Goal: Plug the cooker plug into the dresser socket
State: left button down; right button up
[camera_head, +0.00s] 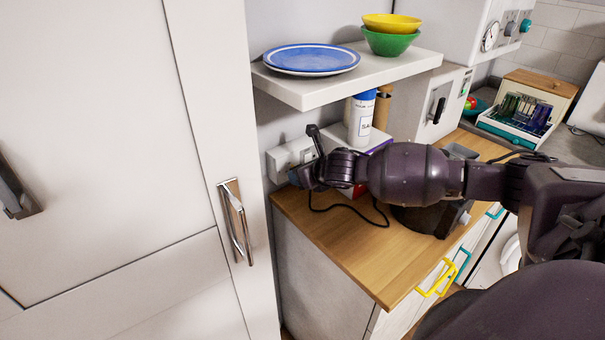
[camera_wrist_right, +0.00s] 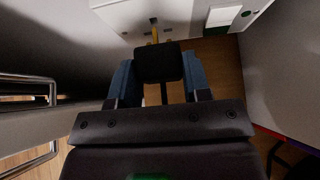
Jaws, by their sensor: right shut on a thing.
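My right gripper (camera_wrist_right: 158,78) is shut on the black cooker plug (camera_wrist_right: 160,62), which sits between its two blue fingers. A yellow brass pin (camera_wrist_right: 154,34) shows beyond the plug, so a gap shows between plug body and socket; I cannot tell whether the pin tip touches it. The white dresser socket (camera_wrist_right: 200,14) fills the top of the wrist view. In the head view the socket (camera_head: 286,158) is on the wall above the wooden counter, and my right wrist is close beside it, hiding the plug. A black cable (camera_head: 350,207) loops down over the counter. My left gripper is not in view.
A white shelf (camera_head: 320,88) with a blue plate (camera_head: 311,59) and bowls overhangs the socket. A white-and-blue canister (camera_head: 361,118) stands behind my right arm. A tall white cabinet (camera_head: 110,150) with a metal handle is at left. The counter's front (camera_head: 385,270) is clear.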

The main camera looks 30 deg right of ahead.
jog(key=shift+p, duration=0.4)
dwell(0.7)
dwell(0.3)
jog(key=shift+p, duration=0.4)
jog(key=shift+p, duration=0.35)
dwell(0.7)
jog(key=shift+w, duration=0.4)
dwell(0.3)
jog(key=shift+w+a, duration=0.1)
jog(key=shift+w, duration=0.7)
